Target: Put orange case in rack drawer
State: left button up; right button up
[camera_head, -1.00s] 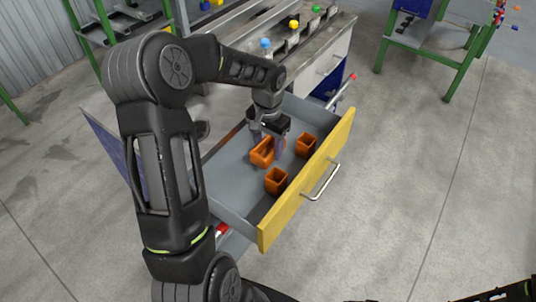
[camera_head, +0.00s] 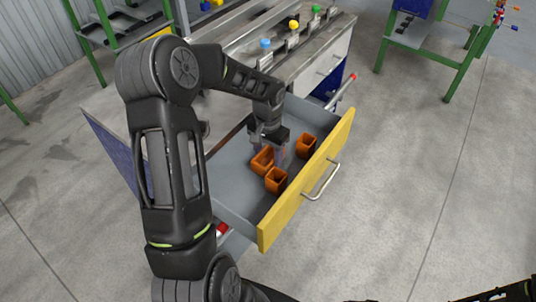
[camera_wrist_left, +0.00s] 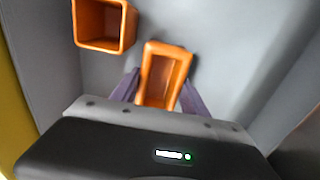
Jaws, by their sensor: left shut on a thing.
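The rack drawer (camera_head: 228,182) is pulled open, with a grey inside and a yellow front (camera_head: 305,185). My left gripper (camera_head: 269,152) is inside it, shut on an orange case (camera_head: 261,161). In the left wrist view the case (camera_wrist_left: 165,70) sits between the two purple fingers (camera_wrist_left: 160,92), its open side showing. I cannot tell whether it touches the drawer floor. Two other orange cases stand in the drawer, one near the front (camera_head: 276,180) and one farther right (camera_head: 306,146).
The metal runout table (camera_head: 330,35) stands behind the drawer, with blue (camera_head: 265,43), yellow (camera_head: 293,24) and green (camera_head: 316,8) balls on top. The silver drawer handle (camera_head: 322,183) sticks out in front. Bare drawer floor lies left of the cases.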

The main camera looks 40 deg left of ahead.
pick_arm(q)
jog(key=o, duration=1.5)
jog(key=shift+f, duration=0.1)
jog(key=shift+c, duration=0.2)
notch_tip(320, 180, up, 12)
jog(key=shift+r, duration=0.2)
